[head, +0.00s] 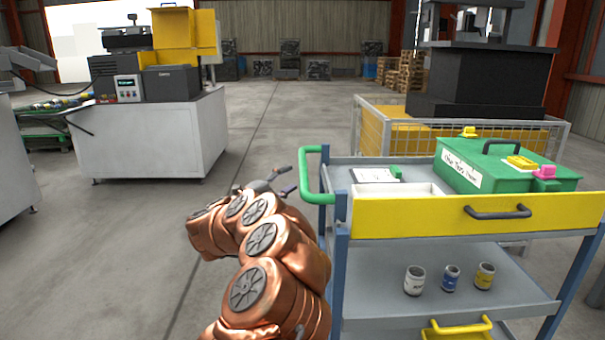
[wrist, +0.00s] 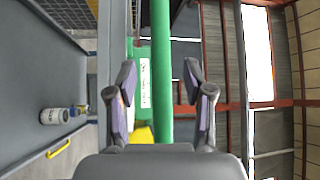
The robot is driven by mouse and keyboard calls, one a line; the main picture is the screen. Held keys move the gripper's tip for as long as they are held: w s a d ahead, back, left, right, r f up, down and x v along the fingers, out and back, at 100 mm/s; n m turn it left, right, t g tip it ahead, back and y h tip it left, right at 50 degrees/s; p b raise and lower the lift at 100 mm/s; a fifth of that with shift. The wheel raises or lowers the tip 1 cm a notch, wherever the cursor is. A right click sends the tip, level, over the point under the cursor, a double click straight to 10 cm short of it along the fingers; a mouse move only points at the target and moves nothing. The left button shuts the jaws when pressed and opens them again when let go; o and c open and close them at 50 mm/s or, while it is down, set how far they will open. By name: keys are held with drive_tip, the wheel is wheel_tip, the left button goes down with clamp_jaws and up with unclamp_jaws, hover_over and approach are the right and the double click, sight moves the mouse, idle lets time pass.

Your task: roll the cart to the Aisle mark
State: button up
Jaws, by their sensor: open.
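The cart has blue posts, grey shelves (head: 450,285) and a yellow drawer front (head: 420,218), and stands at the right in the head view. Its green push handle (head: 313,172) is on the cart's left end. My gripper (head: 284,182) is open and empty, just left of this handle. In the wrist view the green handle bar (wrist: 162,40) runs between the two spread fingers (wrist: 160,85) as seen, touching neither; its depth relative to the fingertips is unclear. I cannot make out the Aisle mark in either view.
A green box (head: 515,180) and a clipboard (head: 375,175) lie on the cart's top; several cans (head: 450,278) stand on its lower shelf. A mesh-fenced machine (head: 480,85) stands behind the cart. A white cabinet (head: 160,140) stands left. Floor between is clear.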

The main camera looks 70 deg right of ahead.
sight(303, 170)
drive_tip(key=shift+x, duration=3.55)
drive_tip(key=shift+w, duration=0.1)
drive_tip(key=shift+c, duration=0.4)
clamp_jaws()
